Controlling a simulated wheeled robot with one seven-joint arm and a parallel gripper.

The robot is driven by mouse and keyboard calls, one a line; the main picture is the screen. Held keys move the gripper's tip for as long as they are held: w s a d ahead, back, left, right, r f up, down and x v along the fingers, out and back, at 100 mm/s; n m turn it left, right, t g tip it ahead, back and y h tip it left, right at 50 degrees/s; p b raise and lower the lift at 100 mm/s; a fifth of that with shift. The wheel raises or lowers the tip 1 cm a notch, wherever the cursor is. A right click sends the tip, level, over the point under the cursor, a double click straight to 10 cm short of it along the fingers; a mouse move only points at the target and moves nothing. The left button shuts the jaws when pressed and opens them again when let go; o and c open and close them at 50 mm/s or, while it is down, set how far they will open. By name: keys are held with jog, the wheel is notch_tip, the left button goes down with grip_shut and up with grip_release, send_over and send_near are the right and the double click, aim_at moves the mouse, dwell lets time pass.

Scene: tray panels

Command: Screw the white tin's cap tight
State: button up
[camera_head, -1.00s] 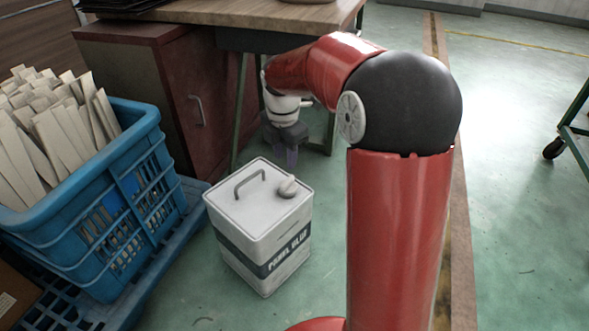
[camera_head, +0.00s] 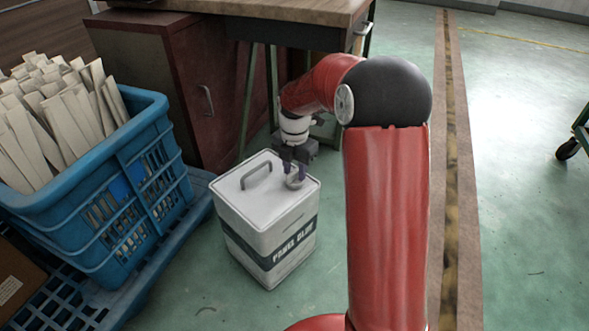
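The white tin (camera_head: 262,215) stands upright on the floor, with a dark band reading "PANEL GLUE" and a grey handle (camera_head: 256,174) on top. Its small round cap (camera_head: 295,183) sits near the right corner of the top. My gripper (camera_head: 295,170) reaches down from behind, its two dark fingers apart just above and behind the cap. Whether the fingers touch the cap is too small to tell. The far side of the cap is partly hidden by them.
A blue crate (camera_head: 85,225) full of pale strips stands on a blue pallet (camera_head: 199,190) left of the tin. A workbench (camera_head: 250,12) and dark red cabinet (camera_head: 190,85) stand behind.

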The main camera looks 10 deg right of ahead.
jog(key=shift+c, duration=0.2)
grip_shut()
